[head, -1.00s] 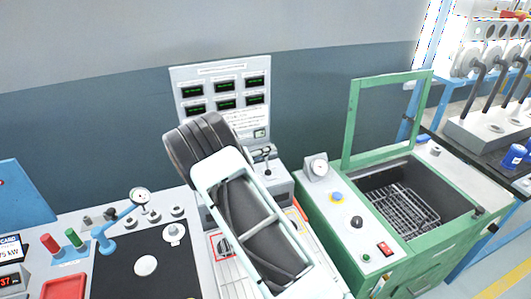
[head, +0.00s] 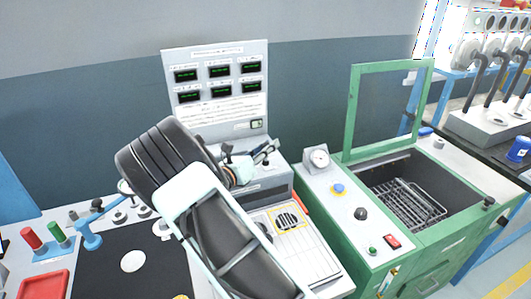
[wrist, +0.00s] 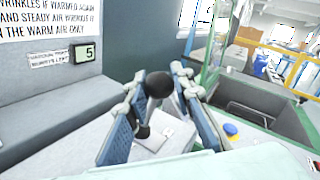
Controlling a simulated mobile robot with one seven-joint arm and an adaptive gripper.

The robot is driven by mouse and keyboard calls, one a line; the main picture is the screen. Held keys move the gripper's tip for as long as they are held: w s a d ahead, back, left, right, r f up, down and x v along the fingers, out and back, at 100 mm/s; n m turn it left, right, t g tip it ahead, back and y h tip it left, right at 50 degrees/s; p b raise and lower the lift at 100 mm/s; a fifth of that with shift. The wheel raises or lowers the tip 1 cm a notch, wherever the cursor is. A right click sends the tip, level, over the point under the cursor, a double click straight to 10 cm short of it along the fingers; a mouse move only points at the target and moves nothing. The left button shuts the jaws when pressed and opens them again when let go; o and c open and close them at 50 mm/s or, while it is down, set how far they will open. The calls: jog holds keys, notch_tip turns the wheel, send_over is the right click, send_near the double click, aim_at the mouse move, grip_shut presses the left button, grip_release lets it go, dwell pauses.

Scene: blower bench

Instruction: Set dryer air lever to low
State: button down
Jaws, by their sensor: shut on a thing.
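The dryer air lever shows its round black knob (wrist: 160,86) between my fingertips in the wrist view. My gripper (wrist: 172,78) is shut on this knob, with its two blue-padded fingers converging around it. In the head view my gripper (head: 266,150) is over the grey dryer housing (head: 266,186), below the display board. There the fingers hide the lever, so its exact setting cannot be read. A second small dark part (wrist: 142,132) shows lower between the fingers in the wrist view.
A white board (head: 217,60) with several green-lit displays stands behind the housing. To the right is a green machine (head: 360,235) with an open lid and wire basket (head: 407,204). A dial gauge (head: 319,157) stands near my gripper.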

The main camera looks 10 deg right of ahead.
jog(key=shift+s+f+m, duration=0.2)
jog(key=shift+s+m, duration=0.15)
jog(key=shift+m, duration=0.05)
jog(key=shift+s+d, duration=0.1)
jog(key=shift+s, duration=0.15)
jog(key=shift+s+f, duration=0.15)
jog(key=shift+f, duration=0.1)
jog(key=c, duration=1.7)
grip_release()
jog(key=shift+r, duration=0.1)
jog(key=shift+o, duration=0.2)
jog(key=shift+s, duration=0.1)
jog(key=v, duration=1.1)
jog(key=shift+s+a+f, duration=0.2)
jog(key=shift+s+a, duration=0.1)
